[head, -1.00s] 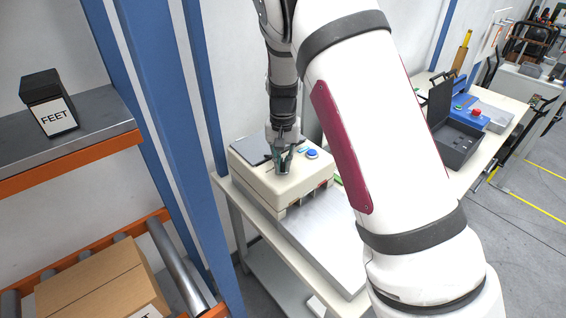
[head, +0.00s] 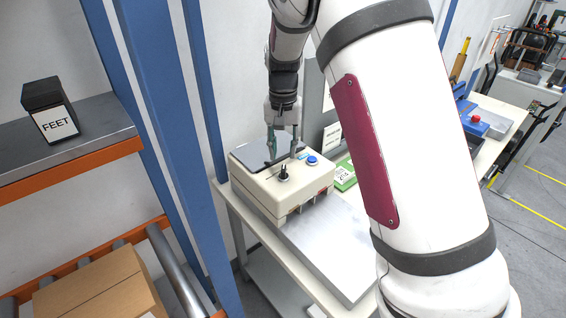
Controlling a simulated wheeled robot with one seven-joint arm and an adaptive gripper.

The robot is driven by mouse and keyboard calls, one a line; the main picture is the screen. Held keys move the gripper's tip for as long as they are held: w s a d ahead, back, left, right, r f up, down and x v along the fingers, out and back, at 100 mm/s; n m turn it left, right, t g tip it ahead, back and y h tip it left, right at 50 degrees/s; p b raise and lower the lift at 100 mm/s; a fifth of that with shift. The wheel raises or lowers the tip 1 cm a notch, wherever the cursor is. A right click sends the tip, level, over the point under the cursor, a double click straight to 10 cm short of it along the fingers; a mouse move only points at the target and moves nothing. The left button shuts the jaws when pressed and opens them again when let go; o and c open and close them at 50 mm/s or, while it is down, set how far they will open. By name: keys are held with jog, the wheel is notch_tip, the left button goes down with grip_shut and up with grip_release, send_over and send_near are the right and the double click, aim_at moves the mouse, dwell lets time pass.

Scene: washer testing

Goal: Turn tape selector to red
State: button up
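The tape selector is a small black knob (head: 283,173) on top of a cream box-shaped machine (head: 262,196) on a bench. No red mark beside the knob can be made out at this size. A blue button (head: 312,160) sits to the right of the knob. My gripper (head: 283,150) points down over the machine's top, behind and above the knob. Its two fingers are apart with nothing between them, and the knob stands clear of them.
A metal plate (head: 325,252) covers the bench in front of the machine. Blue posts (head: 172,120) and a shelf with a FEET box (head: 50,108) stand at left. My arm hides much of the right.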

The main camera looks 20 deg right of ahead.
jog(key=shift+r, duration=2.3)
jog(key=s+r+n+t+y, duration=0.1)
jog(key=s+r+n+t, duration=0.15)
jog(key=s+r, duration=1.05)
jog(key=s+n+t+h, duration=0.1)
jog(key=s+n+t, duration=0.1)
jog(key=s, duration=1.6)
jog(key=shift+d+t, duration=0.3)
jog(key=shift+t, duration=0.25)
